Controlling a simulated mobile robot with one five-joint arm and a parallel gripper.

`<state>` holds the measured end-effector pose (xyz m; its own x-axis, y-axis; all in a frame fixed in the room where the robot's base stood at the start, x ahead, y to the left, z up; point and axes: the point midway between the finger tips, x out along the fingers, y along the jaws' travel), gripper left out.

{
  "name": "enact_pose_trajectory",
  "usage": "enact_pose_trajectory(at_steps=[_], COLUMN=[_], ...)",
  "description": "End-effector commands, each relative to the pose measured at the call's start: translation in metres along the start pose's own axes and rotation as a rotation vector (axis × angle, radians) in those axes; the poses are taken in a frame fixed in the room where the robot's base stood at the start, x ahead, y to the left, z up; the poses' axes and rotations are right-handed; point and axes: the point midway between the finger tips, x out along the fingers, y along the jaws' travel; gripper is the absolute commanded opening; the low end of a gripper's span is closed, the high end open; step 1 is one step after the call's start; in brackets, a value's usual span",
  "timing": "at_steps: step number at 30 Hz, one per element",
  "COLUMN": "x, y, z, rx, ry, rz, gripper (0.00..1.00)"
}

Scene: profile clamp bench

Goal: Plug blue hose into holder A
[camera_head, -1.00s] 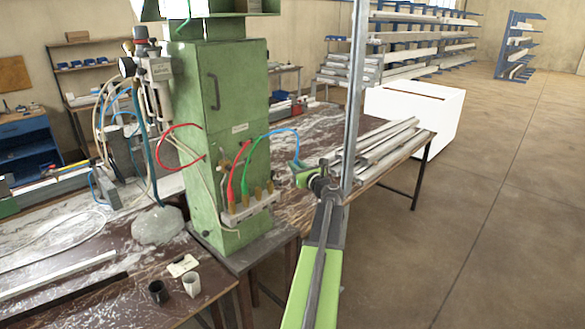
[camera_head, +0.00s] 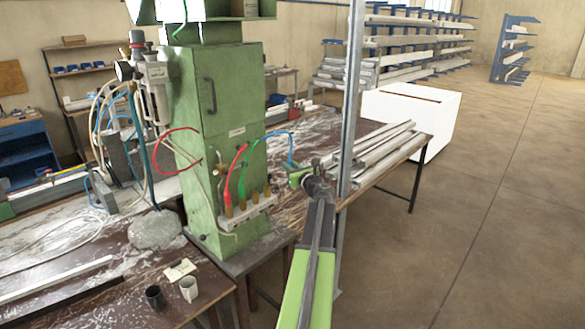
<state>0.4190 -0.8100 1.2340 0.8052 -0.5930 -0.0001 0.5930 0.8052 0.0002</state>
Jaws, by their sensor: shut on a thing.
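The blue hose (camera_head: 278,134) arcs from the front of the green machine cabinet over to my gripper (camera_head: 292,172). My gripper is shut on the blue hose's end, to the right of the cabinet front; the jaws are small and partly hidden by the arm. A pale holder strip (camera_head: 247,214) with several brass fittings is fixed low on the cabinet front, left of my gripper and apart from it. A green hose (camera_head: 242,182) and a red hose (camera_head: 229,180) run down to fittings on the left of this strip. I cannot read which fitting is holder A.
Metal profiles (camera_head: 375,150) lie on a bench behind my arm. A white box (camera_head: 410,125) stands beyond. The floor at right is clear.

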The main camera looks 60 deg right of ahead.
Motion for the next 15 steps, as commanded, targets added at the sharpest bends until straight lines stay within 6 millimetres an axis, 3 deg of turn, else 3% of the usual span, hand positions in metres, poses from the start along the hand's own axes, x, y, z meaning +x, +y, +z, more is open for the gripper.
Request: enact_pose_trajectory(at_steps=[15], x=[0.029], y=[0.009], z=[0.0], rx=[0.0], ry=[0.0], rz=[0.001], gripper=[0.0])
